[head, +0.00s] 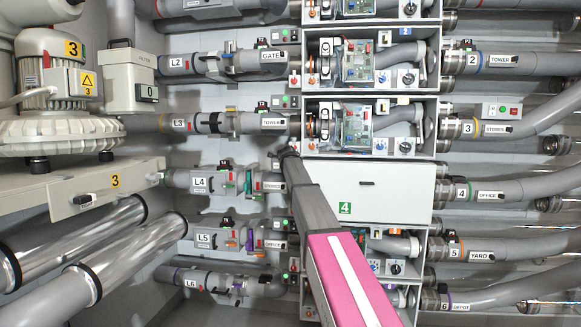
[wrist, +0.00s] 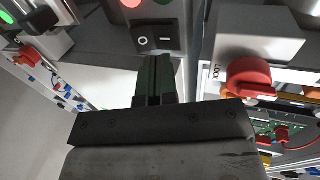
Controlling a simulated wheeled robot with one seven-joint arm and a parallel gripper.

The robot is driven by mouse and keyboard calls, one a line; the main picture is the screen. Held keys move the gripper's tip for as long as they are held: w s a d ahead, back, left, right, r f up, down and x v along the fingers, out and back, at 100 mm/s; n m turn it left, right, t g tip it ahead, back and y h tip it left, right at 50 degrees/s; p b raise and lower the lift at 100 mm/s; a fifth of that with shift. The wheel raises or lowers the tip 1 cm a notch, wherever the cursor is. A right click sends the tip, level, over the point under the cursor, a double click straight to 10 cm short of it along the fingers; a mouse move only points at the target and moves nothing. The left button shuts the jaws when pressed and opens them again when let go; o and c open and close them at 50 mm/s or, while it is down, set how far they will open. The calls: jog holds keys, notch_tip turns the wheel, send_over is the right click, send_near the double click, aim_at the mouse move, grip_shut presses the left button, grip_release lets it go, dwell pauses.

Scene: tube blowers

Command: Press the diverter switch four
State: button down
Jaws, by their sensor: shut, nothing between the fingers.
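My gripper (wrist: 155,62) is shut and empty. In the wrist view its dark fingertips are just below a black rocker switch (wrist: 154,38) marked with a circle and a dash. I cannot tell whether they touch it. No readable number shows on this switch. In the head view my gripper (head: 287,153) is at the left edge of the row-four cabinet (head: 366,190), which is closed and carries a green 4 label (head: 345,208). My gripper and arm hide the panel there, so the switch cannot be made out in that view.
A red button (wrist: 131,3) sits above the rocker in the wrist view. A red knob (wrist: 250,77) beside a LOCK label sticks out to the right. In the head view, the L4 pipe (head: 199,183) runs left of my gripper; open row-three bay (head: 355,125) lies above.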

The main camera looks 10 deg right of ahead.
jog(key=r+v, duration=0.1)
jog(key=v, duration=0.9)
jog(key=shift+s+a, duration=0.1)
jog(key=shift+s, duration=0.15)
